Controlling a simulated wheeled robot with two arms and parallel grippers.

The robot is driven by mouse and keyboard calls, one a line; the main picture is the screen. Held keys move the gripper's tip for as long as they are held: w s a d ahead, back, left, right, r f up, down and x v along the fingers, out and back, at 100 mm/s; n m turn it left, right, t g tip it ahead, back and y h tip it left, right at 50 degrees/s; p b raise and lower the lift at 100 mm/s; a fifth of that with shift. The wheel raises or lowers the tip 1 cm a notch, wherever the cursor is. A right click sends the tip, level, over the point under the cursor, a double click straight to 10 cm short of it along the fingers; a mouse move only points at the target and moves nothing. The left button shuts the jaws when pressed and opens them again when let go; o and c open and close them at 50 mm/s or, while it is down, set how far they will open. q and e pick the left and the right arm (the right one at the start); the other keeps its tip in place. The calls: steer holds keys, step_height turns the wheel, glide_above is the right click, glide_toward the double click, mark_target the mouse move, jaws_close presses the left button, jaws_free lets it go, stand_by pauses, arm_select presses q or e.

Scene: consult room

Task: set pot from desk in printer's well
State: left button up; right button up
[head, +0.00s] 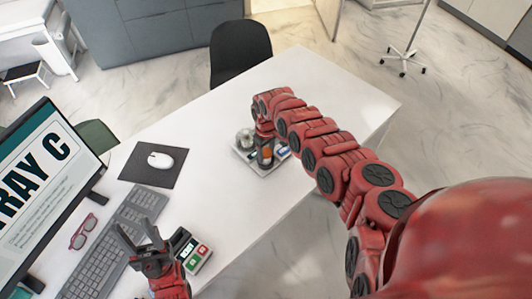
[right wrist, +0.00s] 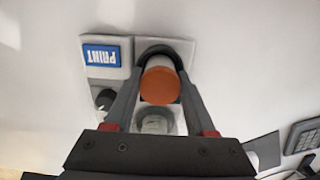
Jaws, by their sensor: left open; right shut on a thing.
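The pot (right wrist: 160,86) has an orange top and a pale body. My right gripper (right wrist: 160,68) is shut on it, a finger on each side. The pot also shows in the head view (head: 266,157), partly behind my right arm. It is over or in the pale printer (right wrist: 122,75), which carries a blue PRINT label; I cannot tell whether its base is seated in the well. The printer (head: 243,154) lies on the white desk (head: 215,125). My left gripper (head: 136,231) is open and empty above the desk, by the keyboard.
A clear or grey round thing (right wrist: 154,122) and a dark knob (right wrist: 104,98) are on the printer by the pot. A keyboard (head: 115,240), red glasses (head: 83,231), a mouse (head: 160,160) and a monitor (head: 45,185) stand left. A keypad device (head: 197,258) is beside my left gripper.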

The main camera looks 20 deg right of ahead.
steer(key=shift+f+b, duration=0.3)
steer(key=shift+f, duration=0.1)
stand_by(0.4)
steer(key=o, duration=1.6)
steer(key=shift+c, duration=0.2)
steer(key=shift+r, duration=0.1)
steer(key=shift+r+p, duration=3.3)
steer(key=shift+r, duration=0.15)
